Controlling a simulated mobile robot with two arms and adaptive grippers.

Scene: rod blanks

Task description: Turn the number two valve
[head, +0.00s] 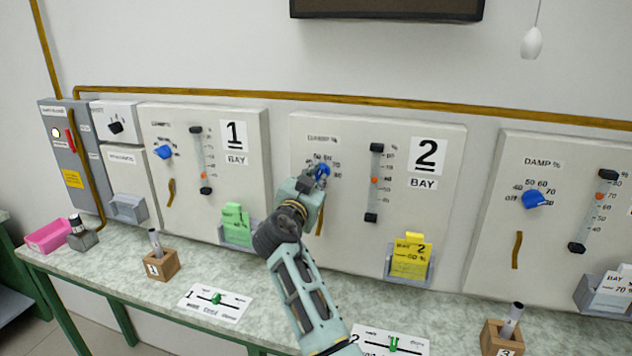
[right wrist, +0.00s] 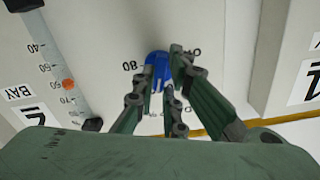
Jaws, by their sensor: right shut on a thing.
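The bay 2 panel (head: 440,230) is a pale board on the wall with a large black 2 on a white label (head: 428,156). Its blue knob (head: 323,170) sits at the upper left, inside a printed number scale. My right gripper (head: 316,180) is at this knob, its fingers shut on it. In the right wrist view the blue knob (right wrist: 157,66) shows between the fingers (right wrist: 168,85), with an 80 printed beside it. The gripper hides part of the scale and the knob's pointer. My left gripper is not in view.
A gauge (head: 374,182) with an orange marker is right of the knob. A yellow card (head: 411,256) reading 2 and seemingly 60 % stands below it. The bay 1 panel (head: 250,185) and another panel (head: 555,270) flank it. Wooden blocks (head: 162,266) stand on the counter (head: 120,265).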

